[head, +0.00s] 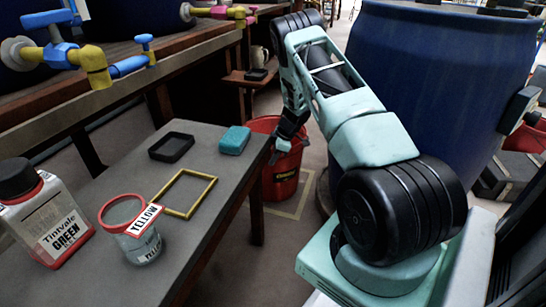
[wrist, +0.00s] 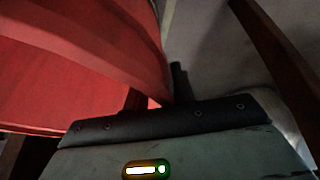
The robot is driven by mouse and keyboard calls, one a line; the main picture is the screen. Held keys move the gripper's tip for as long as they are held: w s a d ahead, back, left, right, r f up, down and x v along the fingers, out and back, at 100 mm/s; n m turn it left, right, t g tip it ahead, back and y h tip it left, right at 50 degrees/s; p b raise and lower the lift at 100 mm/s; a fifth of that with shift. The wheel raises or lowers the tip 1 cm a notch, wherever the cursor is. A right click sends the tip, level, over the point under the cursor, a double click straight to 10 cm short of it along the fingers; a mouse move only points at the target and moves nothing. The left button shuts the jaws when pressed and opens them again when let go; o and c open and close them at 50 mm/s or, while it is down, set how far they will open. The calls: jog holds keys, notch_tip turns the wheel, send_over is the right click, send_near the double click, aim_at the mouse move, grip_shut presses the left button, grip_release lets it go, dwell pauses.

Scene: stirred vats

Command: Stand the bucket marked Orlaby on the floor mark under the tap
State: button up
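A red bucket (head: 281,186) stands beyond the right end of the grey table, low near the floor. A yellowish label shows on its side, too small to read. The bucket's red wall (wrist: 80,70) fills the upper left of the wrist view. A pale outlined floor mark (head: 290,213) shows around the bucket's base, partly hidden by the bucket and table. My gripper (head: 287,143) is at the bucket's near upper rim. Its fingers are mostly hidden, and I cannot tell whether they grip the bucket.
The grey table (head: 215,155) carries a Tintvale Green bottle (head: 45,220), a YELLOW jar (head: 130,235), a yellow frame (head: 187,193), a black tray (head: 171,147) and a teal block (head: 235,140). A blue vat (head: 430,80) stands right. Coloured taps (head: 95,65) project at upper left.

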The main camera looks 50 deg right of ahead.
jog(key=p+v, duration=0.6)
jog(key=v, duration=0.6)
jog(key=shift+r, duration=0.2)
